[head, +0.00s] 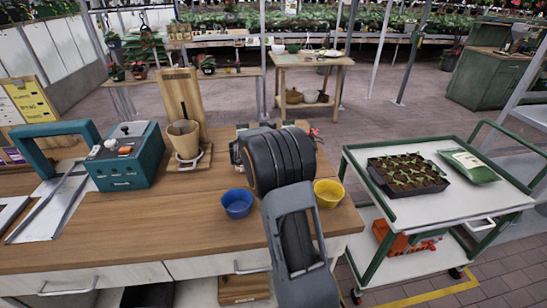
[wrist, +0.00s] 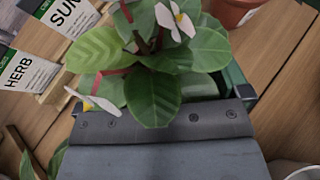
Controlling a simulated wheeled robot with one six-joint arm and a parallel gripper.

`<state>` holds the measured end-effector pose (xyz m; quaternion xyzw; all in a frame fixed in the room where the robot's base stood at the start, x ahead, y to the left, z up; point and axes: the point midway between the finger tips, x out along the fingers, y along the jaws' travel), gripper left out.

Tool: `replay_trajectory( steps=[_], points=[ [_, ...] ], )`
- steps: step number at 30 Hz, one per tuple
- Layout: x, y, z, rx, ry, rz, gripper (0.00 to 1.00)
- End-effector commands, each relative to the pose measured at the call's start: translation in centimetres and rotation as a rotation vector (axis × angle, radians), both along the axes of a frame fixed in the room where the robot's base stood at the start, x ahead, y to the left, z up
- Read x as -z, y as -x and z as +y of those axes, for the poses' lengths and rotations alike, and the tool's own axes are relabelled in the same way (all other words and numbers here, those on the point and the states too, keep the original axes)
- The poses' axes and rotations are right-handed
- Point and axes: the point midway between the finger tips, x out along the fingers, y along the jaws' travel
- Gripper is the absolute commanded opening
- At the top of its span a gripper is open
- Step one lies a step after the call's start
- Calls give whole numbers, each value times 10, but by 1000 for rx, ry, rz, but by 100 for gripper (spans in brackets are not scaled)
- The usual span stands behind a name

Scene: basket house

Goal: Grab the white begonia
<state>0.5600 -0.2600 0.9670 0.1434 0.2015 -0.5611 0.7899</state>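The white begonia (wrist: 155,62) fills the upper middle of the wrist view. It has broad green leaves, reddish stems and white flowers (wrist: 175,20) with yellow centres. Its leaves lie right in front of my gripper (wrist: 165,118), whose grey body crosses the lower part of that view. The leaves cover the fingers and the begonia's pot, so I cannot tell whether the fingers hold anything. In the head view my dark wrist blocks the gripper and most of the plant.
A terracotta pot (wrist: 232,12) stands close to the begonia, with HERB (wrist: 22,72) and SUN packets at left. On the bench are a blue bowl (head: 237,204), a yellow bowl (head: 328,193) and a teal machine (head: 128,158). A cart (head: 440,215) with a seedling tray stands right.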

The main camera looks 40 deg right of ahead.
Motion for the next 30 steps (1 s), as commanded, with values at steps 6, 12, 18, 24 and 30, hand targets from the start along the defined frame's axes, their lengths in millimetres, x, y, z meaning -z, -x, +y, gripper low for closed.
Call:
replay_trajectory(
  steps=[6,12,18,24,30],
  points=[
    [0,0,0,0,0,0,73],
    [0,0,0,0,0,0,54],
    [-1,0,0,0,1,0,46],
    [-3,0,0,0,1,-1,46],
    [-21,0,0,0,2,-3,46]
  ],
)
